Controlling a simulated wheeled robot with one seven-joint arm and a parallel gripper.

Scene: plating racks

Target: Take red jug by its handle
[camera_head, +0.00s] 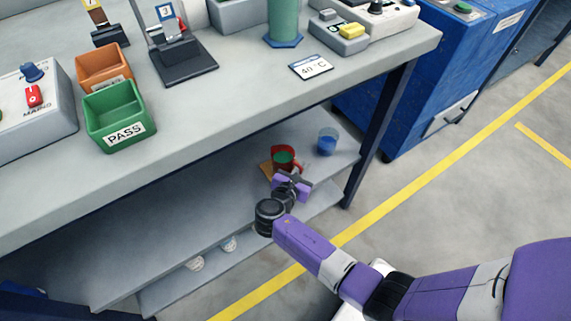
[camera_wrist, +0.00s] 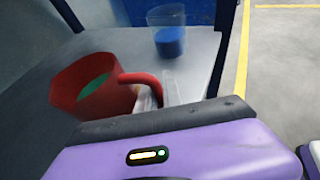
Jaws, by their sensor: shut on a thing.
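The red jug (camera_head: 282,158) stands on the shelf under the workbench in the head view, with green contents showing inside. In the wrist view the red jug (camera_wrist: 92,88) is just ahead of my gripper, with its red handle (camera_wrist: 143,78) on the right side. My gripper (camera_head: 297,176) reaches in from the front right and is shut on the handle. In the wrist view my gripper's purple and black body hides most of the fingers and the lower part of the handle.
A clear beaker with blue liquid (camera_head: 327,142) stands right of the jug, also in the wrist view (camera_wrist: 169,38). The workbench top (camera_head: 240,100) overhangs the shelf (camera_head: 215,217). A dark table leg (camera_head: 377,130) stands to the right. Open floor lies in front.

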